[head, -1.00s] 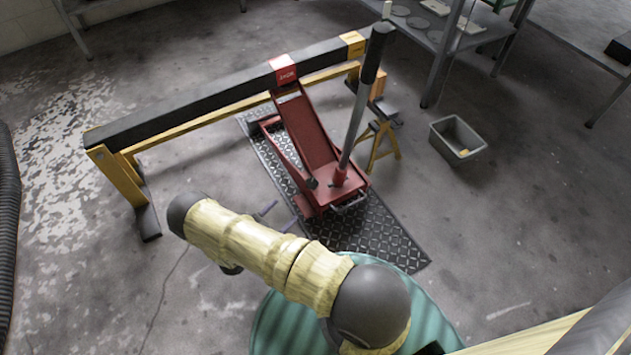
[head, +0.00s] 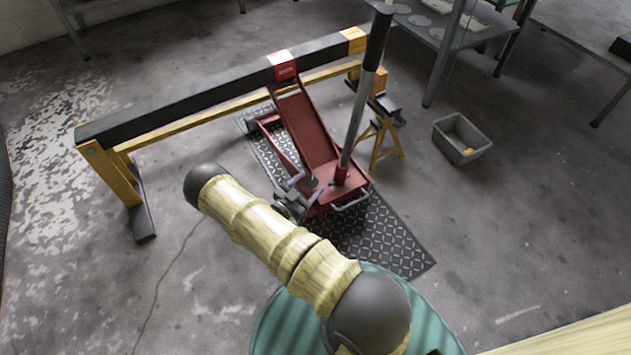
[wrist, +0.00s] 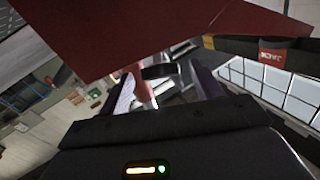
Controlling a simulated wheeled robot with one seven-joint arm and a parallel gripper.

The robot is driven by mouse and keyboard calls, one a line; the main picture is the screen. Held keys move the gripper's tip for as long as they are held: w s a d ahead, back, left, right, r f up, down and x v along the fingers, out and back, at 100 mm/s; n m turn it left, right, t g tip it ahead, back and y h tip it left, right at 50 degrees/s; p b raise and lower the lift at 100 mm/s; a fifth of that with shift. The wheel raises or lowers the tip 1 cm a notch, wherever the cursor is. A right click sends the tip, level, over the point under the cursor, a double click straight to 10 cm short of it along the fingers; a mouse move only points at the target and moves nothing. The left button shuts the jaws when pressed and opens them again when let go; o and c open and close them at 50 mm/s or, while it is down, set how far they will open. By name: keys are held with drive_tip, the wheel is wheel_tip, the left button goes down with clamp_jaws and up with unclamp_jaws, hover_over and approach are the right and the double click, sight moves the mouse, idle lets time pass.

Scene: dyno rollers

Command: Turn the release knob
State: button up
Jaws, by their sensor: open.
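The red floor jack (head: 312,135) stands on a dark tread-plate mat (head: 395,245), its long handle (head: 362,100) raised and tilted. A small dark knob (head: 312,181), which looks like the release knob, sits beside the handle's base. My gripper (head: 301,191) is at the jack's near left corner, close to this knob and partly behind my arm. In the wrist view my gripper (wrist: 165,88) has its two fingers apart. A dark rounded piece (wrist: 160,71) shows between them, likely the knob. I cannot tell whether the fingers touch it.
A long dark beam (head: 190,95) on yellow supports runs behind the jack. A yellow stand (head: 385,135) is right of the handle, and a grey bin (head: 462,138) lies further right.

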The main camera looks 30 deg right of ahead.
sight(310, 183)
drive_tip(key=b+x, duration=0.1)
drive_tip(key=x, duration=0.3)
drive_tip(key=shift+d, duration=0.1)
drive_tip(key=c, duration=1)
